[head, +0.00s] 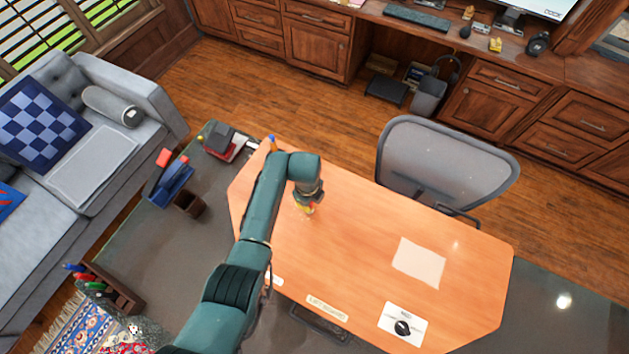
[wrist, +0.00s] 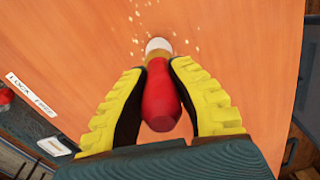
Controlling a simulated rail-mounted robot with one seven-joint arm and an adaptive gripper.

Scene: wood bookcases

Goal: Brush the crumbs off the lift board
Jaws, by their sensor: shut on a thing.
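The lift board (head: 370,225) is a broad orange wood panel in the middle of the head view. My gripper (head: 309,210) is low over its left part. In the wrist view my gripper (wrist: 158,95) is shut on a brush (wrist: 161,98) with a red handle, a tan band and a pale round tip. The tip points at the board; I cannot tell if it touches. Pale crumbs (wrist: 139,15) lie scattered on the board around and beyond the tip. The crumbs are too small to make out in the head view.
A grey mesh chair (head: 445,165) stands at the board's far edge. A pale square sheet (head: 418,262) and a white plate with a black knob (head: 402,325) are on its right half. A blue holder (head: 172,185) and a dark cup (head: 189,204) stand left of the board.

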